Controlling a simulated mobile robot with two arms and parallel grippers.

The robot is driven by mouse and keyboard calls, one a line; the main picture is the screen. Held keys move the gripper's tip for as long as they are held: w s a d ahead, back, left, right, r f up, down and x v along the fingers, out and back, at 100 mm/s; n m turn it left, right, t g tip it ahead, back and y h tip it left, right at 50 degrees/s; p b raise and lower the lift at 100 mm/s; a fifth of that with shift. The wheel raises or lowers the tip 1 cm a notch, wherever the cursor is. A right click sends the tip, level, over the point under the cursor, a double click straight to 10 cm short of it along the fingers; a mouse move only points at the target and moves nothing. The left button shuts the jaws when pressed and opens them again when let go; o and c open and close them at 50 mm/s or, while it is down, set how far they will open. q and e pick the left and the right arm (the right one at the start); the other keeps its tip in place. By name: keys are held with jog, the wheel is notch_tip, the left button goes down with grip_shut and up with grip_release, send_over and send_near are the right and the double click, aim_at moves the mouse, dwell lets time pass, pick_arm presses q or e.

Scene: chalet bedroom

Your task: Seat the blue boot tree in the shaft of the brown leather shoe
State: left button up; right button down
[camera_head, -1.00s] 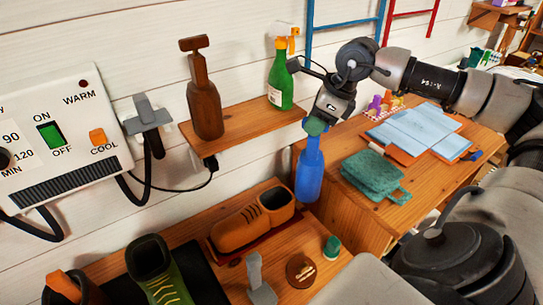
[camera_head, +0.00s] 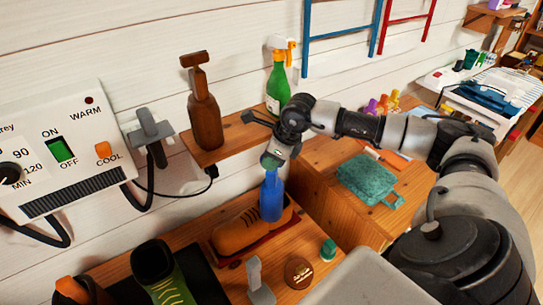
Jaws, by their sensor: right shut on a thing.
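The brown leather shoe (camera_head: 236,238) lies on the bench below the wall shelf, with its laces up and its shaft end to the right. My right gripper (camera_head: 272,163) is shut on the top of the blue boot tree (camera_head: 271,198), which hangs roughly upright below it. The boot tree's lower end overlaps the shoe's shaft opening in the picture and hides most of it. I cannot tell whether it is inside the shaft or just above it. My left gripper is not in view.
A green boot (camera_head: 158,268), a round brown tin (camera_head: 298,273) and a green-capped jar (camera_head: 328,250) stand near the shoe. A teal cloth (camera_head: 366,178) lies on the right-hand cabinet.

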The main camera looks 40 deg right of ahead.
jog(key=shift+f, duration=0.1)
jog(key=c, duration=1.4)
grip_release()
jog(key=shift+f, duration=0.1)
jog(key=o, duration=0.4)
jog(key=shift+r, duration=0.35)
jog(key=shift+d+r, duration=0.1)
jog(key=shift+r, duration=0.15)
jog(key=b+v, duration=0.1)
jog(key=v, duration=1)
jog(key=shift+s+r+b, duration=0.15)
jog(key=shift+b, duration=0.25)
